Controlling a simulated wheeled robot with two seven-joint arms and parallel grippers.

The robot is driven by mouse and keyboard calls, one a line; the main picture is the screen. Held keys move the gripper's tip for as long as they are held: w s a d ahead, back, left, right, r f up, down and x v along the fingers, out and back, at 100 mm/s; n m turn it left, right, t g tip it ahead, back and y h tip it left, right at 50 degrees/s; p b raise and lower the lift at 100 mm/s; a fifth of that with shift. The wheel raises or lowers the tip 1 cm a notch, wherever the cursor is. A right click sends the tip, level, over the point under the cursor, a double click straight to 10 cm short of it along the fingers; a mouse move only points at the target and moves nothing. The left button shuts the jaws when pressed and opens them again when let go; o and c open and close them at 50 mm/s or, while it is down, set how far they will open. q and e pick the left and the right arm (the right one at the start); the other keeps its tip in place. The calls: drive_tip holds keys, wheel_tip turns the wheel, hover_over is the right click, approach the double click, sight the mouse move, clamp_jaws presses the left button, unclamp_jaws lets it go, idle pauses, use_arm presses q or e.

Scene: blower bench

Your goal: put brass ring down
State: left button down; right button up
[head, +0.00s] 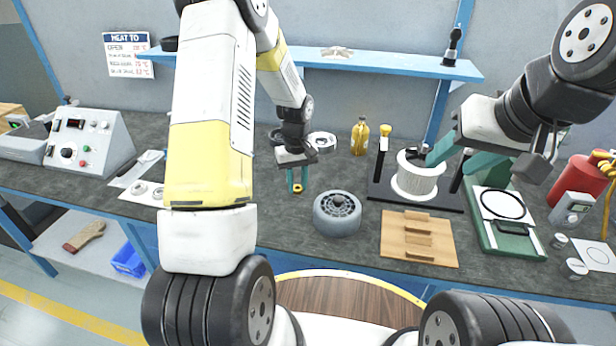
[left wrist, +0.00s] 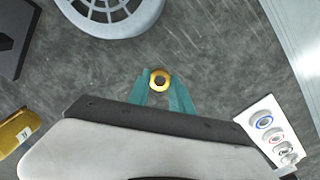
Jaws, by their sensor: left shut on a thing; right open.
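The brass ring (head: 297,188) is a small gold ring at the tips of my left gripper (head: 297,180). The left gripper is shut on it and points down over the dark bench top, left of a grey round finned part (head: 337,213). In the left wrist view the ring (left wrist: 160,80) sits between the teal fingertips (left wrist: 160,92), its hole facing the camera. I cannot tell whether the ring touches the bench. My right gripper (head: 462,152) is open at the right, its teal fingers close to a white ribbed cylinder (head: 415,181); contact is unclear.
A wooden block board (head: 419,238) and a green scale-like device (head: 506,226) stand to the right. A yellow bottle (head: 360,136) and a silver ring (head: 321,143) stand behind. A white strip with small rings (left wrist: 272,132) lies to one side.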

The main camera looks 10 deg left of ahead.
use_arm(q)
drive_tip(key=shift+f, duration=1.8)
drive_tip(key=shift+f, duration=0.1)
drive_tip(key=shift+f, duration=0.1)
drive_tip(key=c, duration=1.1)
unclamp_jaws()
drive_tip(key=shift+f, duration=0.1)
drive_tip(key=shift+c, duration=0.2)
wheel_tip(320, 180, up, 12)
wheel_tip(320, 180, up, 15)
drive_tip(key=m+t, duration=0.2)
drive_tip(key=t, duration=0.1)
hover_over(298, 202)
drive_tip(key=s+d, duration=0.1)
drive_tip(key=s, duration=0.8)
drive_tip(key=s+d+r+m+t+h, duration=0.1)
drive_tip(key=s+r+m, duration=0.1)
drive_tip(key=s, duration=0.5)
drive_tip(key=s+d+r+m+t+h, duration=0.1)
drive_tip(key=s+r+m+t, duration=0.1)
drive_tip(key=s+r, duration=0.3)
drive_tip(key=s, duration=0.3)
drive_tip(key=shift+s, duration=0.3)
